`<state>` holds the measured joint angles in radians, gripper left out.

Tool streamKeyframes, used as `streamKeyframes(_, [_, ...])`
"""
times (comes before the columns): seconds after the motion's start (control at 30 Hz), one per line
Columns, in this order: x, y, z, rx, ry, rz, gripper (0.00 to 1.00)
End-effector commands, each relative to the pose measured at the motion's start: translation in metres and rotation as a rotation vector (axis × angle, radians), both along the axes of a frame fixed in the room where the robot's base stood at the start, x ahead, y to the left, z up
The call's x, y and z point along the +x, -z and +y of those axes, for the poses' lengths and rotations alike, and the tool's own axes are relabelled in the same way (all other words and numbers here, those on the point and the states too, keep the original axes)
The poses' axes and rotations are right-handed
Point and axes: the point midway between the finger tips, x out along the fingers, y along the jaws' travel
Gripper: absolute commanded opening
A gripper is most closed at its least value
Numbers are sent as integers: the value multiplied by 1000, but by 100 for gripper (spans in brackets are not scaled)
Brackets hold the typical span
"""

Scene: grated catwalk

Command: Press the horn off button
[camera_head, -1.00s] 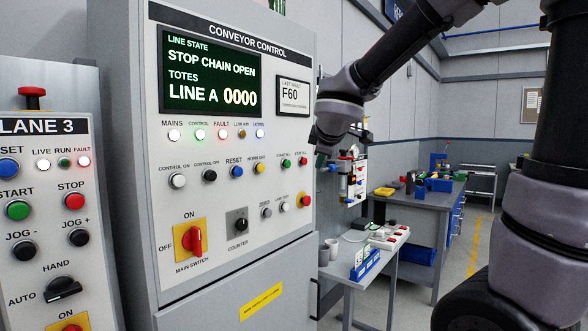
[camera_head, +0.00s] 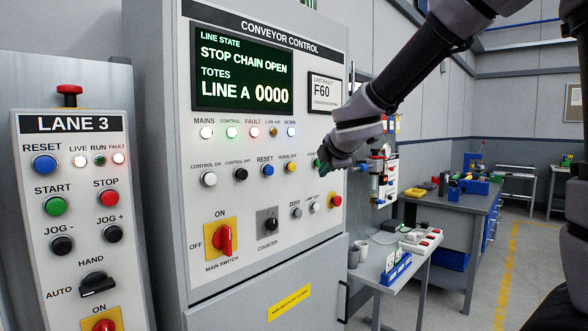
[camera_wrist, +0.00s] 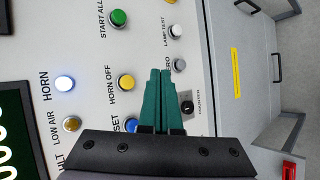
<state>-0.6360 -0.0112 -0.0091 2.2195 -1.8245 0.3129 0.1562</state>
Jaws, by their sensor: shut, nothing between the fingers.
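The yellow horn off button (camera_head: 290,167) is on the conveyor control panel (camera_head: 180,120), in the row under the lamps, right of the blue reset button. In the wrist view the horn off button (camera_wrist: 126,82), under its label, lies just left of my fingertips. My gripper (camera_head: 322,163) has its green fingers together and empty, in front of the panel right of the horn off button. The fingers (camera_wrist: 160,72) also show closed in the wrist view; I cannot tell their distance from the panel. The horn lamp (camera_wrist: 64,83) is lit.
The green start all button (camera_wrist: 119,17) and lamp test button (camera_wrist: 175,31) flank the fingers in the wrist view. A red emergency button (camera_head: 335,200) is below the gripper. The Lane 3 panel (camera_head: 70,220) stands left; a small table (camera_head: 405,285) stands right.

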Motion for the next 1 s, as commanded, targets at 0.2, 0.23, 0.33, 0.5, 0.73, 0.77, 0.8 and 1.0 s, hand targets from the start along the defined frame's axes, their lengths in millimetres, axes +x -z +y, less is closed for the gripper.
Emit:
streamKeyframes(0.2, [19,1,24,0,0,1,0])
streamKeyframes(0.23, [22,1,28,0,1,1,0])
streamKeyframes(0.33, [30,1,39,0,-1,1,0])
streamKeyframes(0.5, [41,1,53,0,1,1,0])
streamKeyframes(0.73, [48,1,61,1,2,1,0])
streamKeyframes(0.77, [48,1,62,1,2,1,0])
streamKeyframes(0.8, [49,1,62,1,2,1,0])
streamKeyframes(1.0, [48,0,62,1,2,1,0])
